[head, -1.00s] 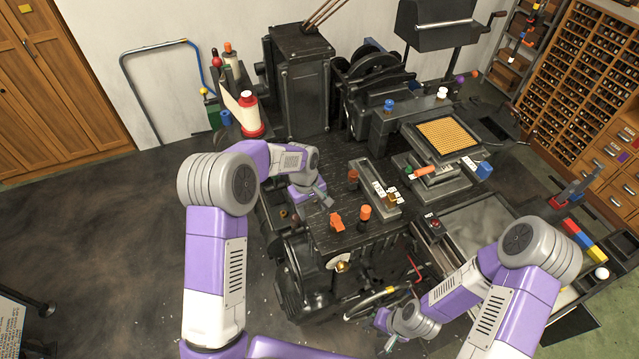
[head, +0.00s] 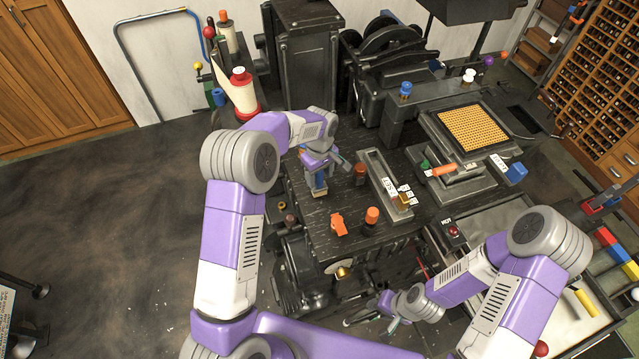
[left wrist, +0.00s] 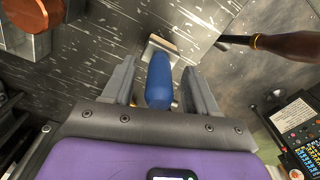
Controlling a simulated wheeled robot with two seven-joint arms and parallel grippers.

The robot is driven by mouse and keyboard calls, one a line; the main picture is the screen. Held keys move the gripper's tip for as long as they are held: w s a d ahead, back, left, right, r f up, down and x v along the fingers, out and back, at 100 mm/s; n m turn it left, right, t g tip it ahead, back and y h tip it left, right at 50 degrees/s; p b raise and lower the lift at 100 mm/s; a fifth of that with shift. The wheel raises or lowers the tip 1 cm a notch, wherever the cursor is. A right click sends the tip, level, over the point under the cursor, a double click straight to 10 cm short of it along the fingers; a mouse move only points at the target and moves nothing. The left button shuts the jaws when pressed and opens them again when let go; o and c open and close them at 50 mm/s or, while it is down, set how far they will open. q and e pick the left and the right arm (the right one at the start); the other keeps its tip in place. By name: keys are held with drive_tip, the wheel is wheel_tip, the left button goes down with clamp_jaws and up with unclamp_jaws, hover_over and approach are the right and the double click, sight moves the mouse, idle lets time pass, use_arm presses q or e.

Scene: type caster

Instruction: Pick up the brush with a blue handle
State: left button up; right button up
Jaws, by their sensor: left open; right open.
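The brush with the blue handle shows in the left wrist view (left wrist: 159,82), its pale metal and tan end pointing away from me. In the head view its blue handle (head: 319,181) is partly hidden by my left gripper (head: 330,168), over the left part of the dark worktop (head: 325,208). In the left wrist view my left gripper (left wrist: 158,85) is open, with a finger on each side of the handle and gaps visible beside it. My right gripper (head: 391,323) is open and empty, low in front of the press.
A brown-handled tool (left wrist: 287,45) lies right of the brush in the left wrist view.

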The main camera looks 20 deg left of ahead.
use_arm(q)
drive_tip(key=shift+s+f, duration=0.1)
drive_tip(key=shift+f, duration=0.7)
drive_tip(key=shift+c, duration=0.3)
clamp_jaws()
